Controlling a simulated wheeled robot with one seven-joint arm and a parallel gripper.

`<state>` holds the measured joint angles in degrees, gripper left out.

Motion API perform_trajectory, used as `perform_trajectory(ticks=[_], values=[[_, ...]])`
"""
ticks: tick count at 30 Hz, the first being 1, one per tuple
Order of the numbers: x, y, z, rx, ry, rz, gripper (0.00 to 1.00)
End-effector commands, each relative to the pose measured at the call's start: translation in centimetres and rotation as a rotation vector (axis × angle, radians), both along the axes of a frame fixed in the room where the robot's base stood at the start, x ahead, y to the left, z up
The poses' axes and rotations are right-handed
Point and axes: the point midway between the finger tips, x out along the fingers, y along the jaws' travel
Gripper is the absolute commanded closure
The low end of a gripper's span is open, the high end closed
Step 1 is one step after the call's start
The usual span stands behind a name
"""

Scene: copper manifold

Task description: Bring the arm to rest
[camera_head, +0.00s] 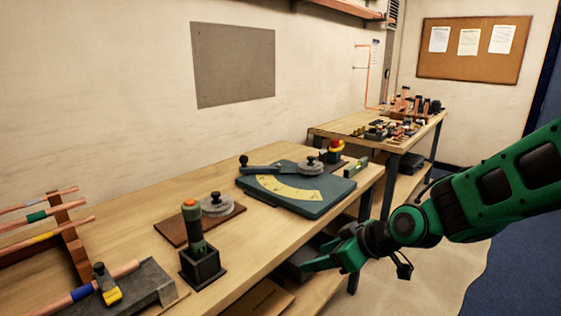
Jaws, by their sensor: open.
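My gripper (322,262) is green and black and hangs in front of the near workbench, past its front edge and below the bench top. Its fingers point left and it holds nothing that I can see. My arm (470,205) reaches in from the right side of the view. The gripper is apart from the things on the bench.
The near workbench (120,205) carries a green bending plate (330,195) with a yellow scale, a black holder (203,268) with a green tool, and a pipe rack (68,232). A second bench (345,128) stands behind. Floor (415,270) is clear below my arm.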

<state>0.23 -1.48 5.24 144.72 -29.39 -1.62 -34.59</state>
Motion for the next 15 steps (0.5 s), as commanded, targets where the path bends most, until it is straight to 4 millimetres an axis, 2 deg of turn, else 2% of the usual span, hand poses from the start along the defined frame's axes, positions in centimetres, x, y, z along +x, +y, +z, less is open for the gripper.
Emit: perform_trajectory(ticks=[1,3,8,9,12,15], values=[[-0.4,-3.2,-0.1,-0.044,0.044,-0.070,0.45],[-1.4,-7.7,-0.6,-0.098,0.126,-0.178,0.45],[-5.5,-17.2,-0.7,-0.181,0.315,-0.459,0.45],[-7.0,-19.4,-0.6,-0.192,0.365,-0.537,0.45],[-11.2,-24.4,-0.2,-0.203,0.493,-0.740,0.45],[-16.0,-28.0,0.4,-0.190,0.620,-0.942,0.45]])
